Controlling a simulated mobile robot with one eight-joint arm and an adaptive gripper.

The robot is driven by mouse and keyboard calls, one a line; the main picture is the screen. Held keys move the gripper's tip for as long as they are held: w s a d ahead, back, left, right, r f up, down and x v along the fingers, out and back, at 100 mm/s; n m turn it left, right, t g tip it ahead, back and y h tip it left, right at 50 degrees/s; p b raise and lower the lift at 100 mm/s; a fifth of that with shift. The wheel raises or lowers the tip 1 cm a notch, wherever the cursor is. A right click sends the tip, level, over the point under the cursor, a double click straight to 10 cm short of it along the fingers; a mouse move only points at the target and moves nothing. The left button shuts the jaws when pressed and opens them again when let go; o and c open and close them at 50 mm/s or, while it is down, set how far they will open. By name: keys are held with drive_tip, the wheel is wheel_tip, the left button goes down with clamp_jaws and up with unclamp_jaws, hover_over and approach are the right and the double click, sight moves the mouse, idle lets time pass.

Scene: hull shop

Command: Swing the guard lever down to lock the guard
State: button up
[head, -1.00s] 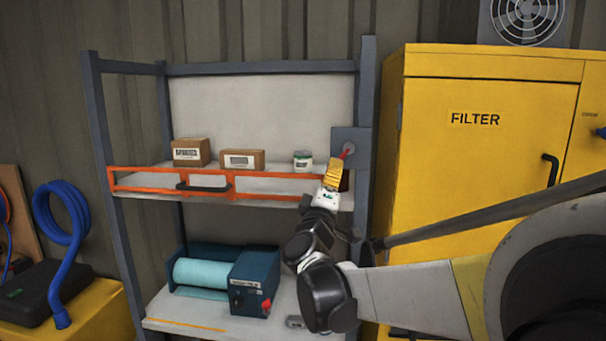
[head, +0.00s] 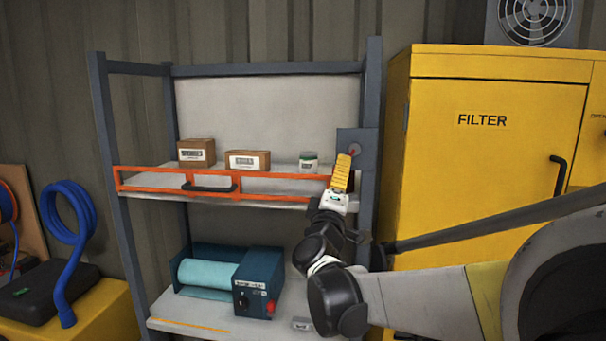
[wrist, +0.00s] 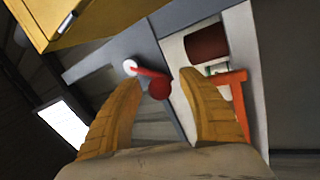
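The guard is an orange rail frame (head: 150,181) along the front of the upper shelf, with a dark handle (head: 208,187). The guard lever (wrist: 158,87) is red with a round knob. It turns on a pale hub (wrist: 131,67) on a grey plate (head: 347,138) at the shelf's right post. In the head view, only a little red of the lever (head: 353,151) shows above my fingers. My gripper (head: 343,160) has yellow fingers at the plate. In the wrist view, my gripper (wrist: 160,82) is open, with the knob between its fingers; contact cannot be told.
A yellow filter cabinet (head: 480,160) stands close on the right. Boxes (head: 248,161) and a jar (head: 309,162) stand on the upper shelf behind the rail. A teal machine (head: 258,284) sits on the lower shelf. A blue hose (head: 65,240) stands at the left.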

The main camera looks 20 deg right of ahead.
drive_tip(key=v, duration=1.2)
drive_tip(key=s+d+f+m+g+y+b, duration=0.1)
drive_tip(key=s+f+m+g+b, duration=0.2)
drive_tip(key=f, duration=0.5)
drive_tip(key=s+d+f+m+g+y+b, duration=0.1)
drive_tip(key=s+f+g+y+b, duration=0.1)
drive_tip(key=f+b, duration=0.5)
drive_tip(key=s+d+f+m+g+y+b, duration=0.1)
drive_tip(key=s+f+m+g+b, duration=0.15)
drive_tip(key=f, duration=0.75)
drive_tip(key=s+a+f+g+y+b, duration=0.1)
drive_tip(key=s+a+f+y+b, duration=0.4)
drive_tip(key=a+f, duration=0.3)
drive_tip(key=s+a+f+g+y+b, duration=0.1)
drive_tip(key=s+a+f+y+b, duration=0.4)
drive_tip(key=f, duration=0.8)
drive_tip(key=a, duration=0.3)
drive_tip(key=shift+g, duration=0.35)
